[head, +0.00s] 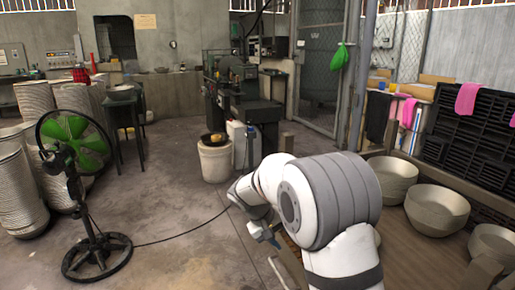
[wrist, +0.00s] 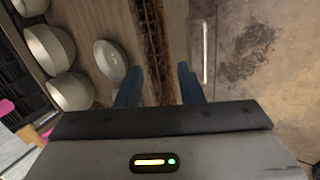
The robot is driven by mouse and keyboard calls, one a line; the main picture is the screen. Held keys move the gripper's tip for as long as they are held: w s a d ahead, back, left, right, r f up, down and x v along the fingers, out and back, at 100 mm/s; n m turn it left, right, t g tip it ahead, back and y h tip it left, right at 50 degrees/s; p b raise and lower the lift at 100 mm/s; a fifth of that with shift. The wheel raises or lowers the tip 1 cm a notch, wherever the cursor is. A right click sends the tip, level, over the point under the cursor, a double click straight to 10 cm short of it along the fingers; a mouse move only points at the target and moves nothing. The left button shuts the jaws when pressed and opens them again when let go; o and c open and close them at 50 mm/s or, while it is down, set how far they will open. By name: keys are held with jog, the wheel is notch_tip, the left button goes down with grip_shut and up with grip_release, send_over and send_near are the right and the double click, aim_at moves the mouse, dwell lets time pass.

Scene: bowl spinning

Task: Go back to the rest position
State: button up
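My gripper (head: 272,240) is low in front of my arm in the head view, partly hidden by the arm. In the wrist view its two blue fingers (wrist: 159,80) stand apart with nothing between them. They hang over the edge strip between a brown wooden surface (wrist: 95,25) and the grey concrete floor (wrist: 255,95). Bowls also show at the left of the wrist view (wrist: 70,92), apart from the fingers.
A green fan (head: 85,150) on a black stand is at the left, beside tall bowl stacks (head: 18,185). A white bucket (head: 214,162) and a machine (head: 248,105) stand ahead. Black crates (head: 470,140) line the right. Floor between fan and bucket is mostly clear, crossed by a cable.

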jog(key=s+d+r+m+y+p, duration=0.15)
jog(key=s+d+r+p, duration=0.25)
jog(key=s+r+p, duration=0.5)
jog(key=s+d+r+m+y+p, duration=0.1)
jog(key=s+d+r+y+p, duration=0.2)
jog(key=s+r, duration=0.7)
jog(key=s+r+y+p, duration=0.1)
jog(key=s+r+p, duration=0.9)
jog(key=r+p, duration=0.1)
jog(key=shift+s+d+r+m+t+y, duration=0.2)
jog(key=shift+d+r+m+t+y, duration=0.2)
jog(key=shift+r, duration=0.5)
